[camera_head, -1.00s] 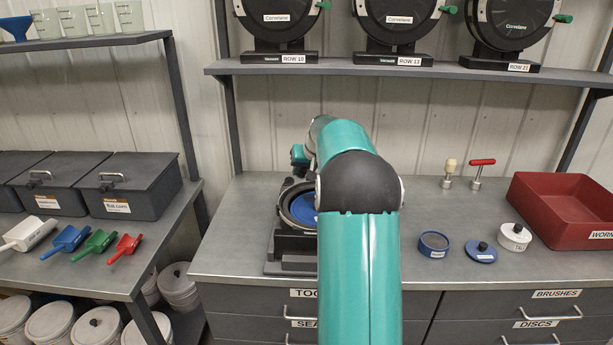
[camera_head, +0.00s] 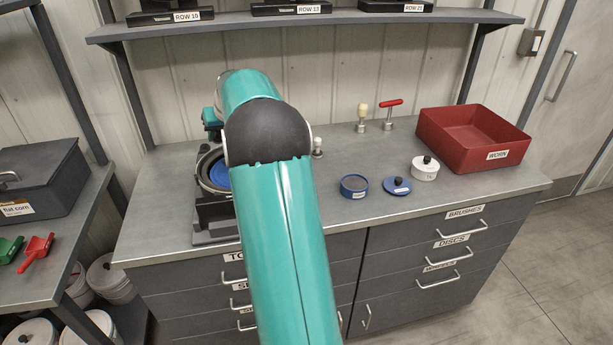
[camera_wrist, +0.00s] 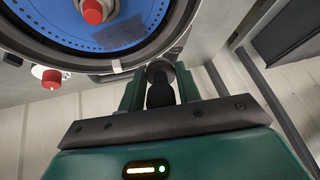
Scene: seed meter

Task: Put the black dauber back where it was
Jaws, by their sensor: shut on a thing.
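In the wrist view my gripper (camera_wrist: 160,88) is shut on the black dauber (camera_wrist: 160,95), whose dark handle is between the fingers and whose rounded grey end points away from the palm. Just beyond it is the seed meter (camera_wrist: 185,28), with a blue disc (camera_wrist: 150,20), a red hub and a dark grey patch on the disc. I cannot tell whether the dauber touches the meter's rim. In the head view my arm hides the gripper and dauber and part of the meter (camera_head: 203,190). An open blue tub (camera_head: 354,190) with dark grey contents stands on the bench.
Right of the tub are a blue lid (camera_head: 397,187) with a black knob and a white pot (camera_head: 424,171). Behind are a cream-knobbed tool (camera_head: 362,115), a red-handled tool (camera_head: 390,110) and a small white-topped piece (camera_head: 318,147). A red tray (camera_head: 470,145) occupies the bench's right end.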

